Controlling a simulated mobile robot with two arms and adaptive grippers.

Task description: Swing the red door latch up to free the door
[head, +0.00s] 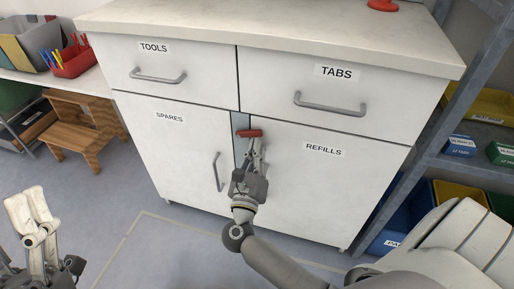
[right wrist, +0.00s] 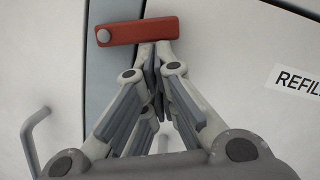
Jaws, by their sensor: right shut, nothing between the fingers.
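The red door latch (head: 249,133) lies about level near the top of the grey strip between the SPARES door (head: 170,150) and the REFILLS door (head: 310,185). In the right wrist view the latch (right wrist: 138,31) has a grey pivot at its left end, and its right end reaches across the REFILLS door's edge. My right gripper (head: 256,146) is shut and empty, with its fingertips right at the latch's lower edge, right of the pivot. I cannot tell whether they touch it. My left gripper (head: 30,205) is far from the cabinet at the lower left; its opening is unclear.
TOOLS (head: 170,62) and TABS (head: 345,92) drawers with bar handles sit above the doors. The SPARES door handle (head: 219,172) is left of my right gripper. Metal shelving (head: 455,95) with bins stands at right, a wooden step stool (head: 85,125) at left.

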